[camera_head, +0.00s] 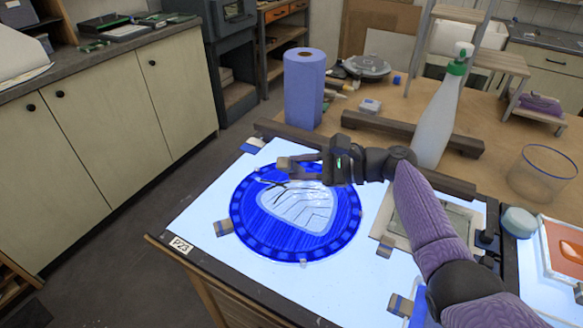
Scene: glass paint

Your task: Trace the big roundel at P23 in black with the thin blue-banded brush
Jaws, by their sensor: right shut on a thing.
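The big roundel (244,222) is a round blue glass disc with a beaded rim and a pale centre crossed by thin dark lines. It lies on the bright light panel (190,220), behind the P23 label (181,244) at the panel's front left corner. My right gripper (284,164) reaches in from the right over the roundel's far edge. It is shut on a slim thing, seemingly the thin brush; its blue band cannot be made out. A small dark tip shows below the fingers; whether it touches the glass is unclear. My left gripper is out of view.
A blue paper roll (305,88) and a green-topped spray bottle (437,120) stand behind the panel. Dark bars (400,128) lie nearby. A glass beaker (543,175) and an orange-filled tray (566,250) are at the right. Small blocks (223,228) sit around the roundel.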

